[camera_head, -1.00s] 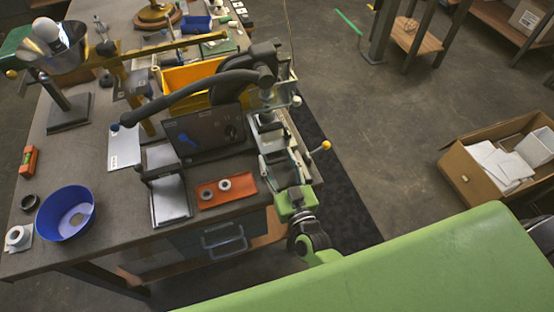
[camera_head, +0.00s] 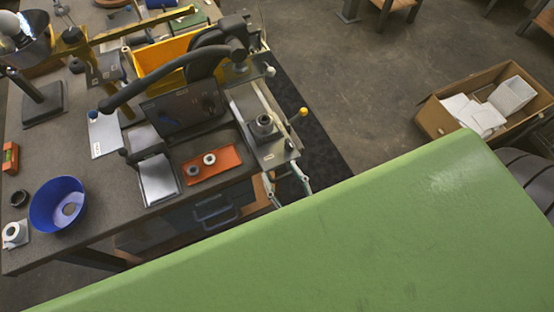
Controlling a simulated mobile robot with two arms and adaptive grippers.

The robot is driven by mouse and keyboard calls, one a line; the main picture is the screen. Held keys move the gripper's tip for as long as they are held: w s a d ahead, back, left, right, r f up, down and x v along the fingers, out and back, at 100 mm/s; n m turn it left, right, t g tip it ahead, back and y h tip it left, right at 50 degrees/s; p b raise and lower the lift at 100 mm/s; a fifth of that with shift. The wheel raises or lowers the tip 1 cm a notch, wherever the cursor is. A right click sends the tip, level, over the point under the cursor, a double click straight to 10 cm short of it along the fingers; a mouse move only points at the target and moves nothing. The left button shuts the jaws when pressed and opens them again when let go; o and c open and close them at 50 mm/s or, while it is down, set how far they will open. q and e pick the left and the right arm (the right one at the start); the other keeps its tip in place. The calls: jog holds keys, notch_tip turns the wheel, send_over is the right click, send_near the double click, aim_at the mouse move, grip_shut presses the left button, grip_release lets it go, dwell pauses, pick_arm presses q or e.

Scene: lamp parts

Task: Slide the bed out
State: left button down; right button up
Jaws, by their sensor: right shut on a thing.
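The bed (camera_head: 270,151) is a flat grey plate on the right edge of the workbench, with a dark round fitting (camera_head: 262,125) standing on it. Its front end sits near the bench's front corner. Pale rails (camera_head: 246,105) run behind it. My right gripper (camera_head: 284,172) is at the bed's front end, shut on it. Only its thin grey finger links show; the rest is hidden behind my large green body part. My left gripper is not in view.
An orange mat (camera_head: 194,171) with two rings lies left of the bed. A yellow-knobbed lever (camera_head: 303,112) sticks out at the right. A black lever arm (camera_head: 165,80), yellow bin (camera_head: 148,57) and blue bowl (camera_head: 46,208) are on the bench (camera_head: 110,225). A cardboard box (camera_head: 433,120) stands on the floor.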

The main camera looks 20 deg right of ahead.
jog(key=shift+s+a+f, duration=0.15)
jog(key=shift+a, duration=0.05)
jog(key=o, duration=1.3)
jog(key=shift+o, duration=0.2)
jog(key=shift+s, duration=0.15)
jog(key=s, duration=1.2)
jog(key=shift+d, duration=0.2)
